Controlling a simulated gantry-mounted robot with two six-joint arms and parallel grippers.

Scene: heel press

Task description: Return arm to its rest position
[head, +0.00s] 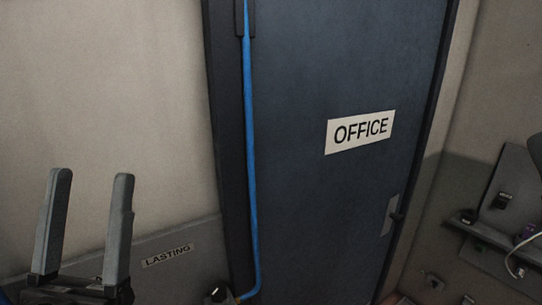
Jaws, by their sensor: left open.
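My left gripper (90,190) is at the lower left of the head view. Its two grey fingers point up and stand apart with nothing between them. It is in front of the pale wall, to the left of a dark blue door. My right gripper is not in view. The rest of the left arm is cut off by the bottom edge.
The dark blue door (300,210) carries an OFFICE sign (361,132) and has a handle (396,216) at its right. A LASTING label (168,255) is on a grey panel. Grey equipment (510,190) stands at the right.

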